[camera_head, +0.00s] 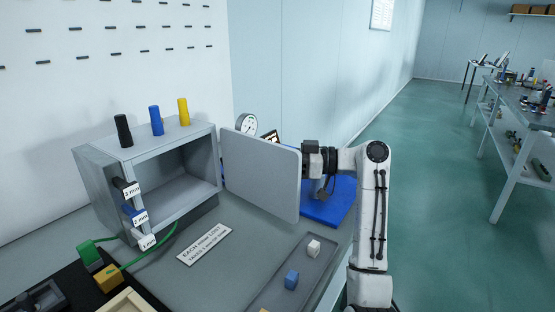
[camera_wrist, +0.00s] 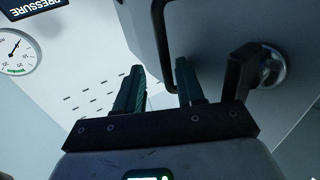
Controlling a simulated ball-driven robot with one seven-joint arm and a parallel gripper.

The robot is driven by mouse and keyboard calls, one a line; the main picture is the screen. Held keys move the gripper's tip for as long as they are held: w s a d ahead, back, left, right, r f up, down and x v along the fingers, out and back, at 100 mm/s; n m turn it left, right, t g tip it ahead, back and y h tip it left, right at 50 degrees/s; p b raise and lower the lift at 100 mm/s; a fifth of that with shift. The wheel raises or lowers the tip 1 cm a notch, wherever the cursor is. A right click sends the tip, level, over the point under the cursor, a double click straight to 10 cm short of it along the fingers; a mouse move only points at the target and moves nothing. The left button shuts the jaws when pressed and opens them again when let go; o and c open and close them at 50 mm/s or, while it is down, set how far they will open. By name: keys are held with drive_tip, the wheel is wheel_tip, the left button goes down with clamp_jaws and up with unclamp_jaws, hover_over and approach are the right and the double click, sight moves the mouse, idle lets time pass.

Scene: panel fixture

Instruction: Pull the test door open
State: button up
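The test door (camera_head: 262,172) is a flat grey panel on the right side of the grey box (camera_head: 105,190). It stands swung wide open, and the box's empty inside shows. My gripper (camera_head: 308,160) is at the door's far right edge, its fingers mostly hidden behind the panel in the head view. In the wrist view my gripper (camera_wrist: 160,88) has its two dark fingers apart. A black bar handle (camera_wrist: 160,40) on the door (camera_wrist: 205,35) reaches down toward the gap between them. I cannot tell whether a finger touches it.
Black, blue and yellow pegs (camera_head: 156,121) stand on the box. A tray (camera_head: 275,290) with small blocks and a lettered sign (camera_head: 205,245) lie in front. A pressure gauge (camera_head: 246,124) stands behind the door. A shelved bench (camera_head: 520,120) is far right; the floor between is clear.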

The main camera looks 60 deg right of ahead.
drive_tip(key=shift+s+d+r, duration=0.1)
drive_tip(key=v, duration=1)
drive_tip(key=shift+s, duration=0.3)
drive_tip(key=shift+c, duration=0.3)
